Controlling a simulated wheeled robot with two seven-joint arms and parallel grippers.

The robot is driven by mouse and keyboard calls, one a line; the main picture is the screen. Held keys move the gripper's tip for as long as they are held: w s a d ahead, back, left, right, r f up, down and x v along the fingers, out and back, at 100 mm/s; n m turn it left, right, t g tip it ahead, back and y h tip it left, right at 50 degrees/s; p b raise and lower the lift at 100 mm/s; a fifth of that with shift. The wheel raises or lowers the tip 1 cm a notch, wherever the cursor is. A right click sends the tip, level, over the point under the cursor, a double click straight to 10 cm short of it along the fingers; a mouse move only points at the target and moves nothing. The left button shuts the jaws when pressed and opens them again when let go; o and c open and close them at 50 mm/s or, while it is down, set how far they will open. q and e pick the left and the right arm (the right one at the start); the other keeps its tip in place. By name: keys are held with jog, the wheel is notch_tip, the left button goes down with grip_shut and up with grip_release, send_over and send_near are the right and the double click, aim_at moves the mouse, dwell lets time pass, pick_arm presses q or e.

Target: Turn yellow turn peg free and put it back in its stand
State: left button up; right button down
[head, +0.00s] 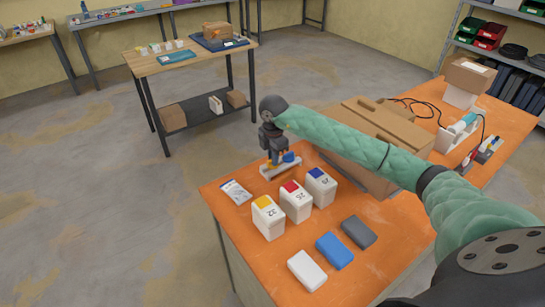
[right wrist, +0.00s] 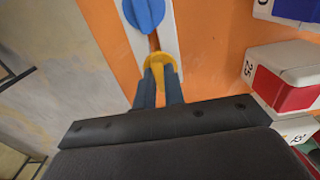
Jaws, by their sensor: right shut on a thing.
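My right gripper (head: 273,157) is over the left end of a small pale stand (head: 268,174) near the table's far left corner. In the right wrist view its two dark fingers (right wrist: 160,88) are shut on the yellow turn peg (right wrist: 160,63), whose rounded yellow top shows between and beyond the tips. A blue turn peg (right wrist: 145,12) stands on the same white stand (right wrist: 172,40); it also shows in the head view (head: 289,157). The fingers hide the peg's lower part, so I cannot tell how deep it sits. My left gripper is not in view.
White boxes with yellow (head: 268,217), red (head: 296,201) and blue (head: 320,187) tops stand in front of the stand. White (head: 307,270), blue (head: 334,250) and grey (head: 359,231) blocks lie nearer. A card (head: 235,192) lies left; a cardboard box (head: 350,172) stands right, behind my arm.

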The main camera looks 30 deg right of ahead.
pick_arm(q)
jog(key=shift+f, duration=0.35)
pick_arm(e)
jog(key=shift+s+a+f, duration=0.1)
jog(key=shift+s+f, duration=0.05)
jog(key=shift+f, duration=0.5)
jog(key=c, duration=1.4)
grip_release()
